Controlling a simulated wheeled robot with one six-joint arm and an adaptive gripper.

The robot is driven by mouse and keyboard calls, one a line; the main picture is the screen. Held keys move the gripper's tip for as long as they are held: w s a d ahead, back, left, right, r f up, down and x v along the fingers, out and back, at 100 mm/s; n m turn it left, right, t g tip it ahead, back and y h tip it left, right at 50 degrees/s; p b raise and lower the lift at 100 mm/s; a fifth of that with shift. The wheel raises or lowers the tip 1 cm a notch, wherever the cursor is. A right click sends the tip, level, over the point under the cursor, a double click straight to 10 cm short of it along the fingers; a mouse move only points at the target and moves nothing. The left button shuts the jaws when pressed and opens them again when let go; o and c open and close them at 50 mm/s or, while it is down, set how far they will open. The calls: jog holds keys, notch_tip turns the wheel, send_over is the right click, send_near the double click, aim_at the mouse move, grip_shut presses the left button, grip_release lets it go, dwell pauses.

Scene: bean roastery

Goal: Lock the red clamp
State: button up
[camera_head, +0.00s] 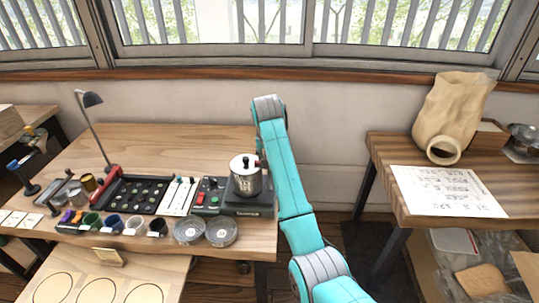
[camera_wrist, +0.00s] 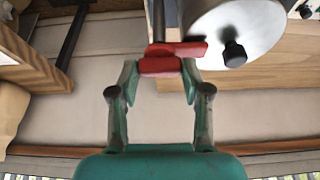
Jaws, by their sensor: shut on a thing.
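The red clamp (camera_wrist: 160,66) shows in the wrist view between the two fingertips of my gripper (camera_wrist: 161,75). My fingers are shut on its body, one on each side. A red lever (camera_wrist: 187,48) on the clamp points right, towards the metal pot lid. A thin grey rod (camera_wrist: 158,22) runs from the clamp to the top of the picture. The pot (camera_head: 245,181), with a lid and black knob, stands on a dark base (camera_head: 249,207) in the head view, and its lid (camera_wrist: 212,28) shows in the wrist view. My gripper is hidden behind my arm in the head view.
The wooden workbench (camera_head: 150,140) holds a black sample tray (camera_head: 132,196), a lamp (camera_head: 90,99), several cups and two round tins (camera_head: 189,230). A second table (camera_head: 395,160) at the right holds a paper sheet (camera_head: 446,190) and a sack (camera_head: 450,108). Floor lies between the tables.

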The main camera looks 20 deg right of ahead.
dwell(0.4)
jog(key=o, duration=1.2)
jog(key=shift+c, duration=0.2)
jog(key=d+v, duration=0.1)
jog(key=v, duration=0.6)
jog(key=shift+a+r, duration=0.25)
jog(key=shift+a, duration=0.3)
jog(key=shift+s, duration=0.15)
